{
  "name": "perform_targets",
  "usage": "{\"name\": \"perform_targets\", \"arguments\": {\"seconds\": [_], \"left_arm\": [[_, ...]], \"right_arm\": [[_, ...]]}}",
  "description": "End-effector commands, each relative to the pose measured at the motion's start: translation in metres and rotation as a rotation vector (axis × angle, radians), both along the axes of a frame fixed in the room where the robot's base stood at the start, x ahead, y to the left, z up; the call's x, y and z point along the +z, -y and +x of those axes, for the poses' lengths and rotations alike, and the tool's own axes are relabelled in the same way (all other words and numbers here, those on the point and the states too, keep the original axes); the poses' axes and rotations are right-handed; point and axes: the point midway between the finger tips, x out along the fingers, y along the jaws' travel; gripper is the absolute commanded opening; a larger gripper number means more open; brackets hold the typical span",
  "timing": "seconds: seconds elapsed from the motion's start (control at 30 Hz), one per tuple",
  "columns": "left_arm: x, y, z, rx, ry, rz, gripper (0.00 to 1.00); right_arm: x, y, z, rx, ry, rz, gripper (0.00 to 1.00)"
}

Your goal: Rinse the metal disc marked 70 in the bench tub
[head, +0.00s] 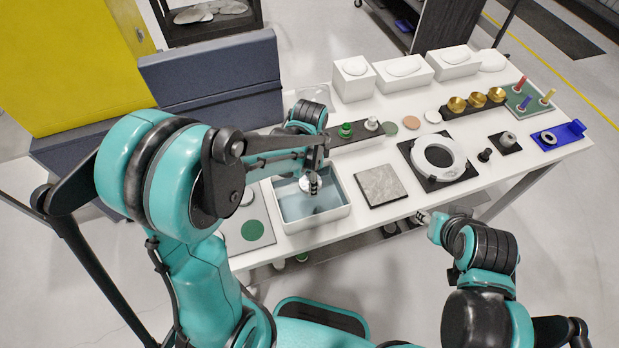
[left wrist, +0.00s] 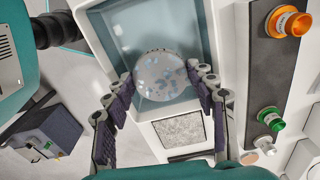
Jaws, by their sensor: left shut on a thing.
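My left gripper (head: 312,182) is shut on a round metal disc (left wrist: 160,75) and holds it by its edges. The disc is pale silver with blue-grey blotches; no number is readable on it. In the head view the disc (head: 305,185) is small and partly hidden by the gripper, over the tub. The bench tub (head: 318,222) is white-rimmed with a blue-grey inside. In the left wrist view the tub (left wrist: 202,28) lies behind the disc; whether the disc touches any water cannot be told. My right gripper (head: 424,217) is near the bench's front edge, its fingers too small to read.
A grey stone-like tile (head: 381,185) lies right of the tub. A white ring (head: 438,157) sits on a black plate beyond it. A dark strip with green and white knobs (head: 357,134) is behind the tub. A pale mat with a green circle (head: 252,230) is left of it.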

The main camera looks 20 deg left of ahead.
Motion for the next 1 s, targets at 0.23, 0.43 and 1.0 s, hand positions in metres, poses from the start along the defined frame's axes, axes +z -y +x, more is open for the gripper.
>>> {"name": "perform_targets", "arguments": {"seconds": [0.23,0.43,1.0], "left_arm": [[0.000,0.000,0.000,0.000,0.000,0.000,0.31],[0.001,0.000,0.000,0.000,0.000,0.000,0.31],[0.041,0.000,0.000,0.000,0.000,0.000,0.31]], "right_arm": [[0.000,0.000,0.000,0.000,0.000,0.000,0.40],[0.001,0.000,0.000,0.000,0.000,0.000,0.40],[0.029,0.000,0.000,0.000,0.000,0.000,0.40]]}}
